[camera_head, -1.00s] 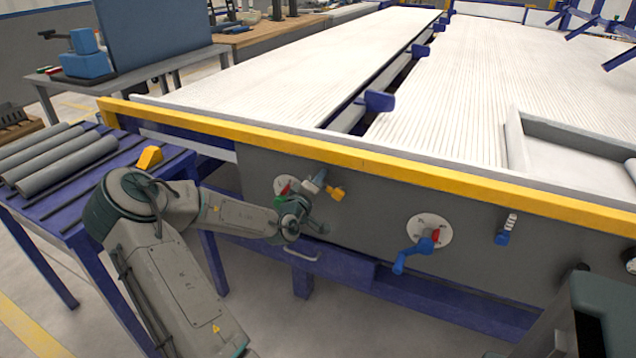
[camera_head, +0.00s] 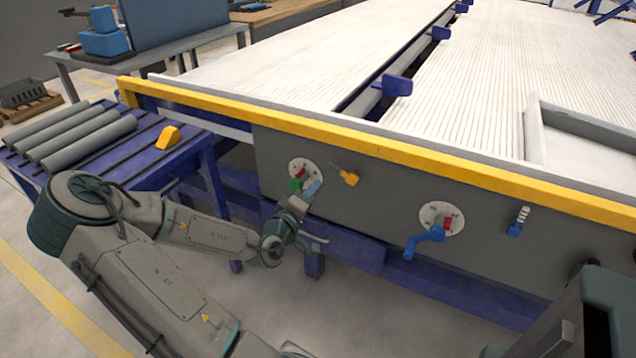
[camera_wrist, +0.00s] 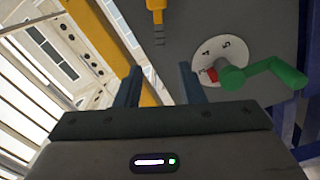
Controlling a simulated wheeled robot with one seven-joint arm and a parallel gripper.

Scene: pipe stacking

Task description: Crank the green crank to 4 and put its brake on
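The green crank (camera_wrist: 265,75) sits on a white numbered dial (camera_wrist: 222,55) on the grey panel. Its arm points right in the wrist view. A red mark (camera_wrist: 210,75) shows at the dial's lower left, just below the 4; a 5 is also readable. In the head view the green crank (camera_head: 296,185) is partly hidden by my gripper (camera_head: 313,189). The yellow brake lever (camera_head: 346,174) is right of the dial; it also shows at the top of the wrist view (camera_wrist: 156,12). In the wrist view my gripper (camera_wrist: 158,76) is open, with nothing between its fingers.
A blue crank (camera_head: 428,238) with its own dial and a blue lever (camera_head: 516,226) are farther right on the panel. A yellow rail (camera_head: 400,155) runs above. Grey pipes (camera_head: 80,138) lie on the blue rack at left.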

